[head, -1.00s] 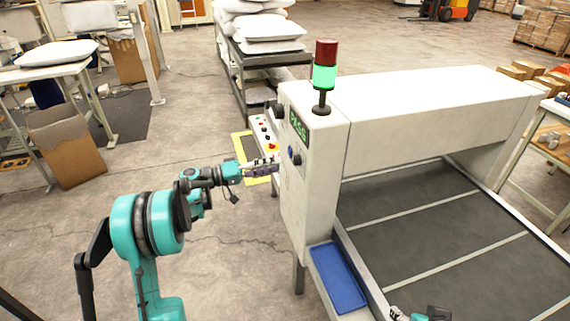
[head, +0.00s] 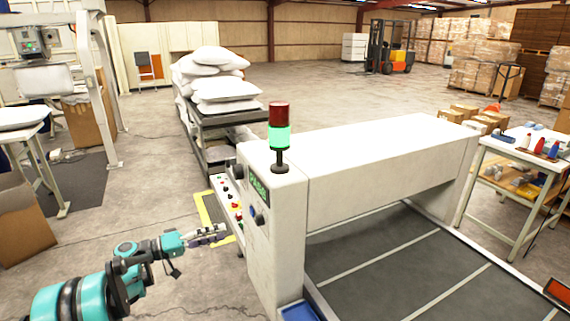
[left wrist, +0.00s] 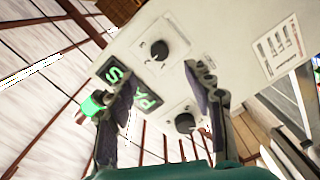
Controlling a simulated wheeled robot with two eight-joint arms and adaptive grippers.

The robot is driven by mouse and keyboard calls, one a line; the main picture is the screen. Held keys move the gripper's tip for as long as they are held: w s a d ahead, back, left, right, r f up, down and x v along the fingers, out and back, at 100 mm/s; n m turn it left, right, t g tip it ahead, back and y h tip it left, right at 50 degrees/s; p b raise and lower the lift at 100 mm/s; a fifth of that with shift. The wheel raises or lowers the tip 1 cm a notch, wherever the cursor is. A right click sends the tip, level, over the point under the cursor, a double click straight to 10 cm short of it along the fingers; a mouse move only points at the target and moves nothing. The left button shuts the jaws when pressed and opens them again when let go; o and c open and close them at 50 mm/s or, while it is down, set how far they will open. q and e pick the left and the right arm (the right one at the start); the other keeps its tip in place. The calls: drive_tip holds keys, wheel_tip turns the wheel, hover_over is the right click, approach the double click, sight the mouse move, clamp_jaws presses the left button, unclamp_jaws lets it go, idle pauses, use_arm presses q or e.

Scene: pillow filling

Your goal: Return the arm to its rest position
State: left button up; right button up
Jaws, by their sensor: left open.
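My left arm (head: 125,275) is teal and black and reaches in from the lower left in the head view. Its gripper (head: 210,236) is in front of the left end of a white machine (head: 278,235), beside its control panel. In the left wrist view the two dark fingers of the left gripper (left wrist: 165,95) are spread apart with nothing between them. Behind them is the white machine face (left wrist: 205,35) with black knobs and a green lit display. My right gripper is out of view.
The machine has a red and green signal light (head: 279,130) on top and a dark conveyor belt (head: 385,262). A rack of white pillows (head: 222,90) stands behind it. A worktable (head: 500,150) is at the right. Open floor (head: 150,185) lies left of the machine.

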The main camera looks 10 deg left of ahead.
use_arm(q)
drive_tip(key=s+d+g+y, duration=0.4)
drive_tip(key=s+d+y, duration=0.3)
drive_tip(key=s+d, duration=0.65)
drive_tip(key=s+f+y, duration=0.3)
drive_tip(key=s+y, duration=0.1)
drive_tip(key=s, duration=0.4)
drive_tip(key=s+f+m+t+y, duration=0.1)
drive_tip(key=s+f+y, duration=0.2)
drive_tip(key=s, duration=0.5)
drive_tip(key=shift+s+a+f+y, duration=0.15)
drive_tip(key=shift+a+f+y, duration=0.2)
drive_tip(key=shift+y, duration=0.05)
